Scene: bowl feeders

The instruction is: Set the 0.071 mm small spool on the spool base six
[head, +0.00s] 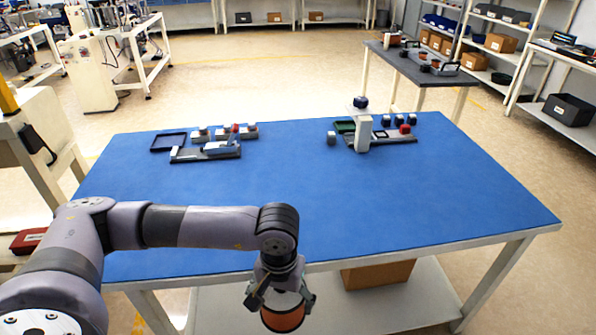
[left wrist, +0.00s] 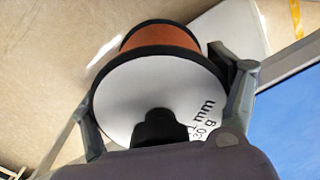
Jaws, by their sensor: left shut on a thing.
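My left gripper (head: 281,297) is shut on a spool (head: 284,318) wound with copper-orange wire. It holds the spool in front of the blue table's near edge, below the tabletop level in the picture. In the left wrist view the spool (left wrist: 130,92) has black rims and a white label face turned to the camera. The label shows only "1 mm" and "30 g" in part; the rest is hidden. The fingers lie on both sides of its rim. I cannot pick out a spool base marked six. My right gripper is not in view.
The blue table (head: 300,215) has a wide clear middle and front. A device with small blocks (head: 207,153) stands at its back left, beside a dark open tray (head: 168,142). A white upright device (head: 362,130) stands back right. A dark table (head: 425,70) with small equipment is beyond.

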